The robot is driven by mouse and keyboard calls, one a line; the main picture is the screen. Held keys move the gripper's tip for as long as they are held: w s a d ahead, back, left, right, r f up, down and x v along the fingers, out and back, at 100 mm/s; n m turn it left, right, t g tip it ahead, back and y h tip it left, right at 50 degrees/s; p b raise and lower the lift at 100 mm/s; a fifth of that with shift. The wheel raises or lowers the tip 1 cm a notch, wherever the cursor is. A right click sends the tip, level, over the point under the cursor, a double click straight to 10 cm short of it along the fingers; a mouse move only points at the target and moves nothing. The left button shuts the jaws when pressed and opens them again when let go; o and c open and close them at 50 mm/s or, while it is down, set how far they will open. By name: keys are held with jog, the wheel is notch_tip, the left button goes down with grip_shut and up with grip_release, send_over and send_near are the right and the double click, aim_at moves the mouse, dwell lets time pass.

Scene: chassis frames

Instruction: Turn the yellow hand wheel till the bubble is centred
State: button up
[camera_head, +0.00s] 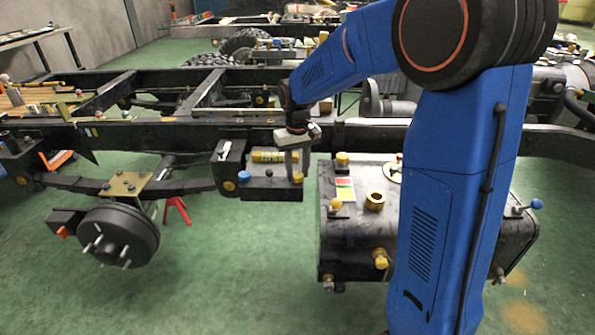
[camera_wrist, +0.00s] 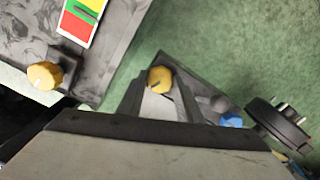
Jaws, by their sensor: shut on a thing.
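The yellow hand wheel (camera_wrist: 160,77) shows in the wrist view as a small round knob between my fingers. My gripper (camera_head: 293,176) points down at the right end of a dark bracket (camera_head: 270,194) on the chassis rail and is shut on this wheel. A yellow-green level vial (camera_head: 268,156) lies on the bracket just left of my fingers. Its bubble is too small to make out. A blue knob (camera_head: 244,176) and a dark knob (camera_head: 268,174) stand left of the wheel.
A dark tank (camera_head: 345,240) with yellow caps and a red-yellow-green label (camera_head: 345,189) stands close on the right. A wheel hub (camera_head: 118,236) and a red stand (camera_head: 177,210) are at the left. The chassis rail (camera_head: 180,133) runs behind the bracket. The green floor in front is clear.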

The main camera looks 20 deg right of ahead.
aim_at(298, 175)
jog(key=n, duration=0.5)
jog(key=shift+n, duration=0.3)
jog(key=n, duration=0.5)
dwell(0.4)
jog(key=o, duration=1)
jog(key=shift+o, duration=0.2)
notch_tip(298, 175, up, 17)
jog(key=shift+r, duration=0.2)
